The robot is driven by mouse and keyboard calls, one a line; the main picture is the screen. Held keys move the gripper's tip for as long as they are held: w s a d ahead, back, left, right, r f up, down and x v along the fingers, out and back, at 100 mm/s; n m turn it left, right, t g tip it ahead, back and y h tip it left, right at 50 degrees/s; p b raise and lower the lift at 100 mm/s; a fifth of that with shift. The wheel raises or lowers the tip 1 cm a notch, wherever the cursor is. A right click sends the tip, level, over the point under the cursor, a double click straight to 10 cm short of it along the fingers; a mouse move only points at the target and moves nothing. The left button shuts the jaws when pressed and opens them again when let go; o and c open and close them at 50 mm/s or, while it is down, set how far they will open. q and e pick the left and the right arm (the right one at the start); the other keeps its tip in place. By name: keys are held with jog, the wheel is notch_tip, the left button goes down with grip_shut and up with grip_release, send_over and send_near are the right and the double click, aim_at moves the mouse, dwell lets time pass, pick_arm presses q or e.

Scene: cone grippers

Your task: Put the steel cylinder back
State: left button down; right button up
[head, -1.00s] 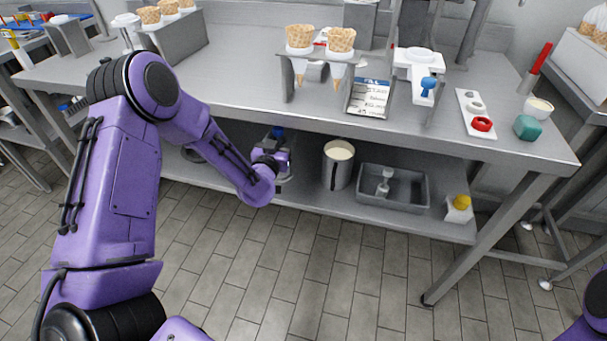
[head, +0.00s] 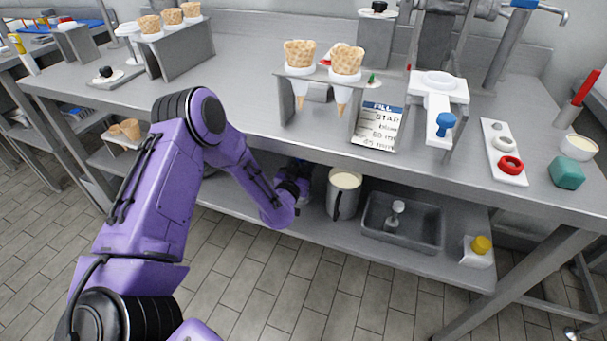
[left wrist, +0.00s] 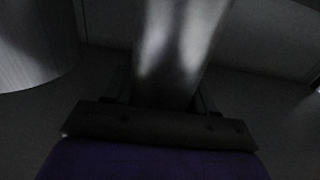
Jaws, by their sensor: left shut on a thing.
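In the left wrist view a shiny steel cylinder (left wrist: 180,50) stands between the fingers of my left gripper (left wrist: 163,92), which is shut on it. The picture is dark, so the cylinder's ends do not show. In the head view my left gripper (head: 298,178) reaches under the counter, just above the lower shelf. There the cylinder is mostly hidden by my wrist and the shadow, and I cannot tell whether it touches the shelf. My right gripper is out of view.
A steel pot with cream-coloured contents (head: 343,195) stands close right of my gripper on the lower shelf (head: 325,236). A grey tray (head: 402,240) and a yellow-capped container (head: 478,251) are farther right.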

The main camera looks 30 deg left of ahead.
pick_arm(q)
notch_tip(320, 180, down, 2)
jog(key=shift+f, duration=0.1)
jog(key=shift+f, duration=0.15)
jog(key=shift+c, duration=1.8)
grip_release()
